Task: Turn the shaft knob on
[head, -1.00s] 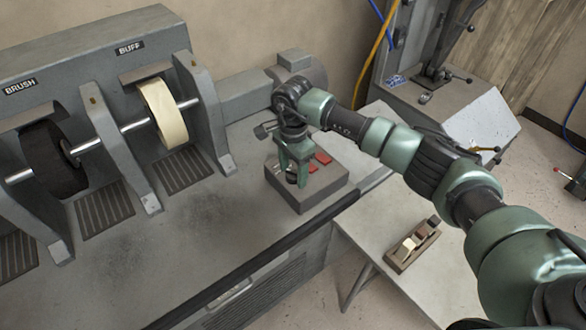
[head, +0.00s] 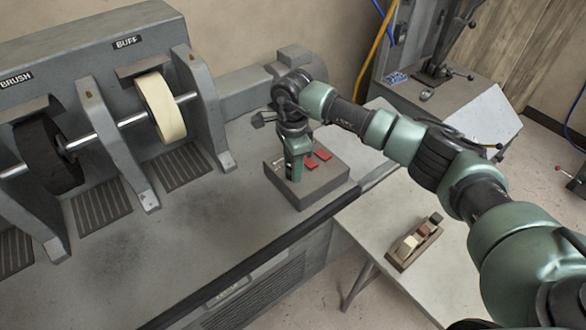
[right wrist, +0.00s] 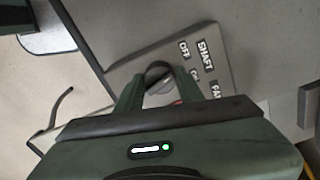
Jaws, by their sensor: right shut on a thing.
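The control box (head: 315,197) sits on the grey machine bench, with red switches (head: 310,163) on its top. My right gripper (head: 294,174) points down onto the left part of that top. The shaft knob (right wrist: 158,75) shows in the right wrist view as a dark round knob between the two green fingers of the right gripper (right wrist: 160,86), which is shut on it. Beside it are the labels SHAFT, OFF and ON. In the head view the gripper hides the knob. I cannot tell clearly which label the knob points at. My left gripper is out of view.
The buff wheel (head: 161,107) and the dark brush wheel (head: 46,155) stand left on their shaft. The bench top in front of the wheels is clear.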

